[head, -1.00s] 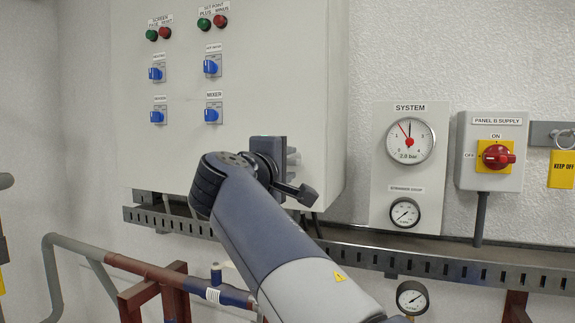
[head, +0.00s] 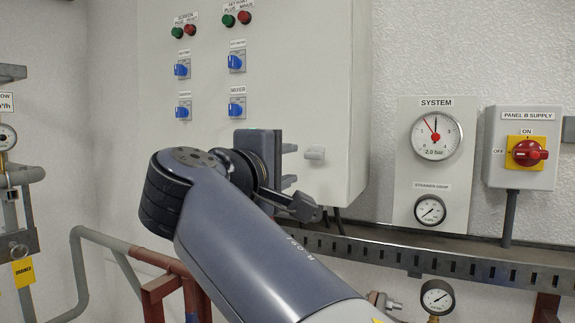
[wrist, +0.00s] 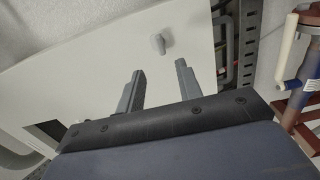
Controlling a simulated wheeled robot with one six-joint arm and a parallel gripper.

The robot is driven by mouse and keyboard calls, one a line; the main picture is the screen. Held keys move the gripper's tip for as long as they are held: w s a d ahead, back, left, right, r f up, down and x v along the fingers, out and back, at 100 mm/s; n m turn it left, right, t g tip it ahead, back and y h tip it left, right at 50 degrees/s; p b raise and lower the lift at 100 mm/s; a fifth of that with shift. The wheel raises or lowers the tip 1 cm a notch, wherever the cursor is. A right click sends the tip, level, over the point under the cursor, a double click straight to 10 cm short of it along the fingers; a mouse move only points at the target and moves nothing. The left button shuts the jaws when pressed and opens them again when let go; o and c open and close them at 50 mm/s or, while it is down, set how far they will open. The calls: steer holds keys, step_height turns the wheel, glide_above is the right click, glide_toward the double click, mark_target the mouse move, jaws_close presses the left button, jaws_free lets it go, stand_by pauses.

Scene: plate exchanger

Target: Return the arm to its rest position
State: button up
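My gripper (head: 289,165) shows in the head view at the middle, in front of the lower part of the white control cabinet (head: 300,70). In the wrist view my gripper (wrist: 160,82) has its two grey fingers spread apart with nothing between them. A small light-grey cabinet handle (wrist: 158,44) shows beyond the fingertips, apart from them. The handle also shows in the head view (head: 315,153), just right of the fingers. My arm is bent and reaches up from the bottom of the head view.
The system gauge panel (head: 404,185) and the panel B supply switch (head: 526,152) are on the wall at right. A slotted metal tray (head: 450,262) runs below the cabinet. Pipes (head: 95,237) stand at lower left. A strainer gauge (head: 436,297) is at lower right.

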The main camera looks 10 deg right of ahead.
mark_target(314, 157)
steer(key=p+x, duration=0.1)
steer(key=x, duration=1)
steer(key=shift+p, duration=0.3)
